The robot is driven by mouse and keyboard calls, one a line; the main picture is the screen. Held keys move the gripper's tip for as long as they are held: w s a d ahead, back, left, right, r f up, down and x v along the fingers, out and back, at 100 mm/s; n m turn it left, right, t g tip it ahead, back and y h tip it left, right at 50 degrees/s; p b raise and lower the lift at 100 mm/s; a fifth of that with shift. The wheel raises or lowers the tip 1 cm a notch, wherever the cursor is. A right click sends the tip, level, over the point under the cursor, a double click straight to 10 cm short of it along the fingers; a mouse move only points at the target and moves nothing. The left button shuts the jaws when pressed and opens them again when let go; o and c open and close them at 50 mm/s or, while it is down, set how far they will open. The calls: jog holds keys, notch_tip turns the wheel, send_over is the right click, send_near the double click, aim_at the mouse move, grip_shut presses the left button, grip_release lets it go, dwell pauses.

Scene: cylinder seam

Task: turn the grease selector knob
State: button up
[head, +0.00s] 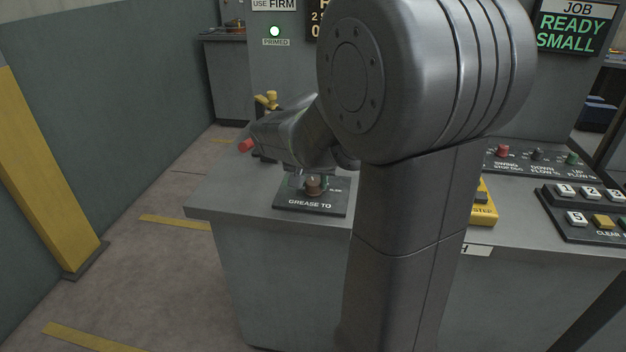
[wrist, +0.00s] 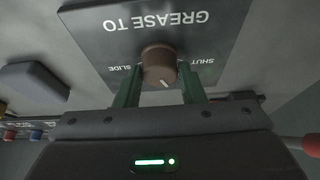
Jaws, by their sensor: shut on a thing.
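The grease selector knob (wrist: 159,66) is a round brown knob on a dark plate (wrist: 85,18) marked GREASE TO, with SLIDE and SHUT labels, seen upside down in the wrist view. Its pale pointer line is on the side facing my gripper. In the head view the knob (head: 315,186) sits on its plate (head: 325,207) at the left end of the grey console. My gripper (wrist: 160,88) has its two green fingers on either side of the knob, shut on it. In the head view my arm hides part of the gripper.
The grey console top (head: 230,190) carries a red-tipped part (head: 247,145) behind the knob. To the right are a yellow box (head: 484,205), a row of coloured knobs (head: 537,154) and a keypad (head: 590,212). A yellow post (head: 40,170) stands at the left.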

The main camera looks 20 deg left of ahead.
jog(key=o, duration=1)
jog(key=shift+r, duration=0.1)
jog(key=p+v, duration=0.1)
jog(key=v, duration=1.2)
jog(key=shift+s+r, duration=0.25)
jog(key=shift+f, duration=0.1)
jog(key=b+x, duration=0.1)
jog(key=x, duration=1.2)
jog(key=shift+w+f, duration=0.25)
jog(key=shift+f, duration=0.05)
jog(key=shift+r, duration=0.15)
